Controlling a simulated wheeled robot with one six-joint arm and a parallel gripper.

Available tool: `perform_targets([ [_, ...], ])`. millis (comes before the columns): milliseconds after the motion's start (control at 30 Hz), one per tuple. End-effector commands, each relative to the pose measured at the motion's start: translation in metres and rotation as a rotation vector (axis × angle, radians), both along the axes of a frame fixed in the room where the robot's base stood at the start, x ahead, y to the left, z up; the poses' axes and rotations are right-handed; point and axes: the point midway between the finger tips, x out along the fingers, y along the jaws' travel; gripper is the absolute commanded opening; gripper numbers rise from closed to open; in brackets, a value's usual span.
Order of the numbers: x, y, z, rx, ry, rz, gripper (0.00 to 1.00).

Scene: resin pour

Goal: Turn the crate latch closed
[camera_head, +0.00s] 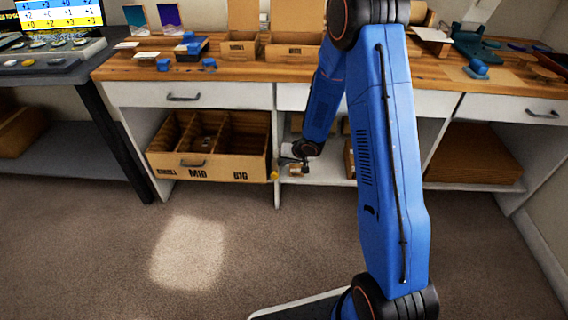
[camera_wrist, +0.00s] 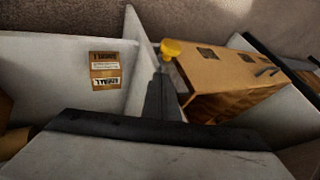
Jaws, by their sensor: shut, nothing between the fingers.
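The brown crate (camera_head: 225,172) marked with MID and BIG sits in the left shelf bay under the bench, with open compartments on top. A small yellow latch (camera_head: 274,176) shows at its front right corner. In the wrist view the yellow latch (camera_wrist: 171,48) stands at the corner of the crate (camera_wrist: 235,75). My gripper (camera_head: 290,170) is just right of the latch. In the wrist view my gripper's dark fingers (camera_wrist: 160,75) are shut and empty, their tips close beside the latch. I cannot tell whether they touch it.
A white divider panel (camera_wrist: 138,75) stands beside the crate and my fingers. A label with printed text (camera_wrist: 105,70) is on the panel at left. The wooden bench top (camera_head: 130,68) above holds boxes and blue items. The carpet (camera_head: 100,250) in front is clear.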

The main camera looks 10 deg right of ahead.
Motion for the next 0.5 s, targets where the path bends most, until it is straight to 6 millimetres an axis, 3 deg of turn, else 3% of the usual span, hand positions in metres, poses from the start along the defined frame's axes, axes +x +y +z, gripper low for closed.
perform_targets([
  [500, 0.0021, 0.0087, 0.0047, -0.081, 0.025, 0.002, 0.00],
])
